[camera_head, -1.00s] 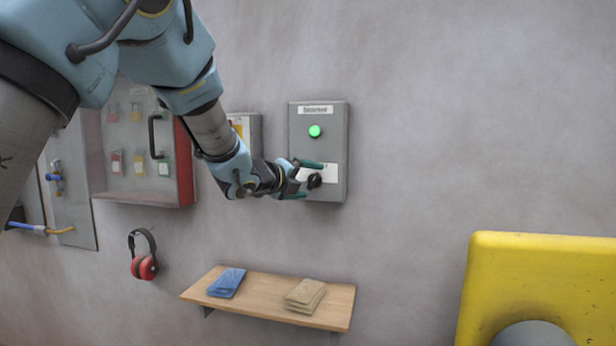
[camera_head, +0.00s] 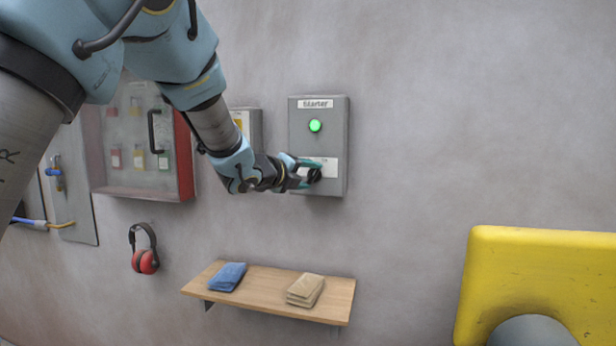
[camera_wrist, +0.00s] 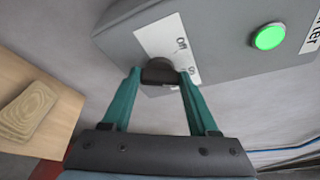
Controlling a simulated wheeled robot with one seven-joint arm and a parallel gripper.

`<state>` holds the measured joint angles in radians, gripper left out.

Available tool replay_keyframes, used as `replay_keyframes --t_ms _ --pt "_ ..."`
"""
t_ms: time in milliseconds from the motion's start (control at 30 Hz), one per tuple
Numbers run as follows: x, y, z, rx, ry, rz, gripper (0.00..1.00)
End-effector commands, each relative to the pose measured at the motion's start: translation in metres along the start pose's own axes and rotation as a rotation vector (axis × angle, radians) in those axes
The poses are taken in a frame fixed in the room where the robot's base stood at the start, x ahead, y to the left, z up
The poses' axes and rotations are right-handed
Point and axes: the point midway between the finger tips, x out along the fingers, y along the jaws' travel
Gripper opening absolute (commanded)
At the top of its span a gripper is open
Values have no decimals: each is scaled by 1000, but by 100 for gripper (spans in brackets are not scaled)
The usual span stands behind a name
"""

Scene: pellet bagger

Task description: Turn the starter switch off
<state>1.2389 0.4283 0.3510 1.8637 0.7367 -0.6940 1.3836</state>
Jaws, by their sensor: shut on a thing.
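The starter box (camera_head: 335,150) is a grey box on the wall, labelled "Starter" at its top. Its round green lamp (camera_head: 315,125) is lit, and the lamp also shows in the wrist view (camera_wrist: 268,37). Below the lamp is a white plate (camera_wrist: 160,40) marked "Off" and, partly hidden, what looks like "On". The black rotary switch knob (camera_wrist: 160,71) sits at the plate. My gripper (camera_head: 312,172) is at the knob, with its teal fingers (camera_wrist: 157,78) shut on the knob's two sides. The knob's pointing direction is hard to tell.
Red ear defenders (camera_head: 145,260) hang to the left. A red-edged glass cabinet (camera_head: 184,165) is left of my forearm. A yellow machine part (camera_head: 540,260) stands at lower right.

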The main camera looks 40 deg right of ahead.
Motion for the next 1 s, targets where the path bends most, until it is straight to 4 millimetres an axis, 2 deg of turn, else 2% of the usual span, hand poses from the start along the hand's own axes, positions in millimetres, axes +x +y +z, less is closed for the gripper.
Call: replay_keyframes --t_ms 33,133,467,667,1000 --pt "0 0 0 0 0 1 15" --pt "0 0 0 0 0 1 4" --pt "0 4 -1 -47 -2 -19 4" --pt "1 9 -2 -157 -3 -65 4" --pt "1 13 -4 -442 -2 -185 4"
